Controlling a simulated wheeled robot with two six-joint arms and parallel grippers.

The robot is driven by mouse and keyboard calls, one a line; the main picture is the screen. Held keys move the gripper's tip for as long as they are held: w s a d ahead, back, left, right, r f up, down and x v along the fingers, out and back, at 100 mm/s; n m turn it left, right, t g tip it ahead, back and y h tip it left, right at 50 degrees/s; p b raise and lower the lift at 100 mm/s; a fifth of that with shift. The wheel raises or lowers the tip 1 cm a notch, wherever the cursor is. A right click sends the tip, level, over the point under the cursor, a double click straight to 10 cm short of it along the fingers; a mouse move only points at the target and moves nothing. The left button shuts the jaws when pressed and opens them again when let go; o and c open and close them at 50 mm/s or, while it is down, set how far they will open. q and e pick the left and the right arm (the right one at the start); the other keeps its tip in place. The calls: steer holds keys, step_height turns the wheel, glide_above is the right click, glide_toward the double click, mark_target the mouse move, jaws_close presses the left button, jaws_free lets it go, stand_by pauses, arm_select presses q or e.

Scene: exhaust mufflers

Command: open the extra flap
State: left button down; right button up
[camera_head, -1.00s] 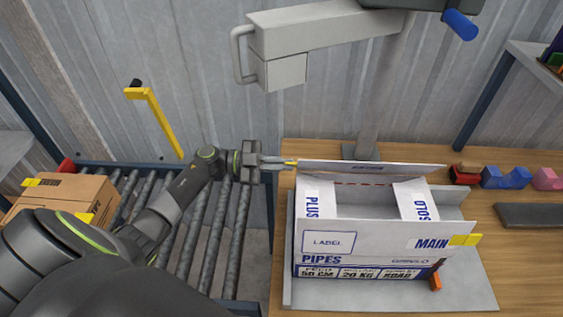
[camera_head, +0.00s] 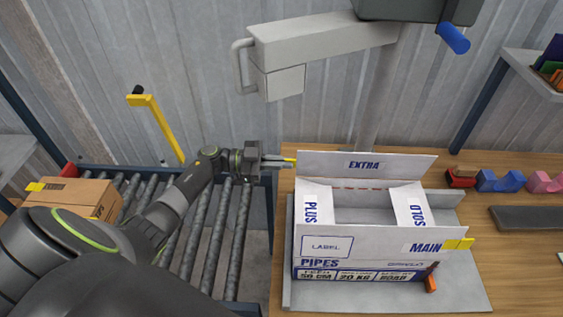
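The white box (camera_head: 372,247) stands on a grey metal fixture on the wooden table. Its extra flap (camera_head: 364,165), marked EXTRA, stands up at the back, with its lettered face toward me. The plus flap (camera_head: 312,207) and solo flap (camera_head: 409,205) lie at the left and right of the opening, and the main flap (camera_head: 425,247) is at the front. My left gripper (camera_head: 291,161) is at the left end of the extra flap, beside a yellow tab. Whether its fingers are shut on it is too small to tell. My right gripper is not in view.
A brown carton (camera_head: 72,198) sits on the roller conveyor (camera_head: 203,240) at the left. A grey scanner-like arm (camera_head: 325,45) hangs above the table. Red, blue and pink holders (camera_head: 500,180) and a dark grey plate (camera_head: 527,218) are at the right. The wall is behind.

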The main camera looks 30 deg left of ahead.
arm_select(q)
steer(key=c, duration=1.6)
jaws_free()
steer(key=b+v, duration=0.6)
steer(key=v, duration=1.1)
steer(key=shift+a+b, duration=0.2)
steer(key=shift+b, duration=0.2)
steer(key=shift+s+f, duration=0.1)
steer(key=shift+s, duration=0.05)
